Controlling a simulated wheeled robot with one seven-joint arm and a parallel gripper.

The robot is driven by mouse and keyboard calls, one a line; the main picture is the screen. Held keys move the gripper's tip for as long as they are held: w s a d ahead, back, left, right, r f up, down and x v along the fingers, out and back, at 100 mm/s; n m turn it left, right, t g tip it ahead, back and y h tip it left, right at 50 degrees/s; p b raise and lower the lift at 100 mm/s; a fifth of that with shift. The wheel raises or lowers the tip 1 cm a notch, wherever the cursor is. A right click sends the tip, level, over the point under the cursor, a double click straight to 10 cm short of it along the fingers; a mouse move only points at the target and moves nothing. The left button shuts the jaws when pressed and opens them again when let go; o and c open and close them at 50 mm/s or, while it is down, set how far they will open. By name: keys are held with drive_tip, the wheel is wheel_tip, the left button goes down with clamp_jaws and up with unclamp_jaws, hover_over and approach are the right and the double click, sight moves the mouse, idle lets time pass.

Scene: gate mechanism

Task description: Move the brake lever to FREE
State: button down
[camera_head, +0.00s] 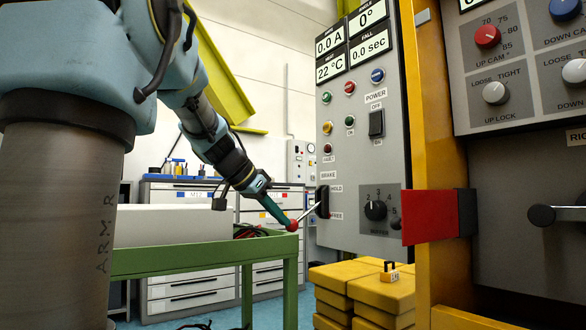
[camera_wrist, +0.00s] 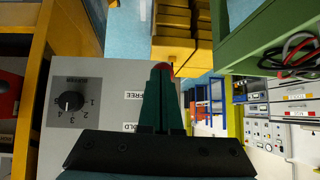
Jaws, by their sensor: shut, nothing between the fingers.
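The brake lever is a pale rod with a red knob (camera_head: 293,225), coming out of a black slot (camera_head: 322,201) on the grey control panel. The HOLD label is beside the slot's upper part and the FREE label (camera_head: 336,216) is beside its lower part. The rod slants down and left from the slot, the knob about level with FREE or slightly below. My gripper (camera_head: 282,217) is shut, its green fingers right at the knob from the upper left. In the wrist view the red knob (camera_wrist: 163,68) shows at the fingertips, partly hidden. I cannot tell whether they touch.
A green bench (camera_head: 200,261) with a white block and cables stands left of the lever, close below my gripper. Yellow boxes (camera_head: 385,290) are stacked under the panel. A yellow post (camera_head: 440,130) and a red block (camera_head: 432,217) stand to the right.

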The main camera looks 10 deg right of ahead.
drive_tip(key=p+v, duration=0.2)
drive_tip(key=v, duration=0.8)
drive_tip(key=shift+s+a+r+p, duration=0.2)
drive_tip(key=shift+r+p, duration=0.1)
drive_tip(key=s+a+f+n+g+y, duration=0.1)
drive_tip(key=s+a+f+n+y, duration=0.3)
drive_tip(key=f, duration=0.8)
drive_tip(key=s+a+f+n+g+y+p, duration=0.15)
drive_tip(key=s+f+n, duration=0.3)
drive_tip(key=f, duration=0.75)
drive_tip(key=s+a+f+n+g+y, duration=0.1)
drive_tip(key=s+a+f+n+y, duration=0.3)
drive_tip(key=f, duration=0.8)
wheel_tip(320, 180, up, 37)
drive_tip(key=m+h+p, duration=0.1)
drive_tip(key=p, duration=3.5)
drive_tip(key=shift+s+d, duration=0.4)
drive_tip(key=shift+d, duration=0.05)
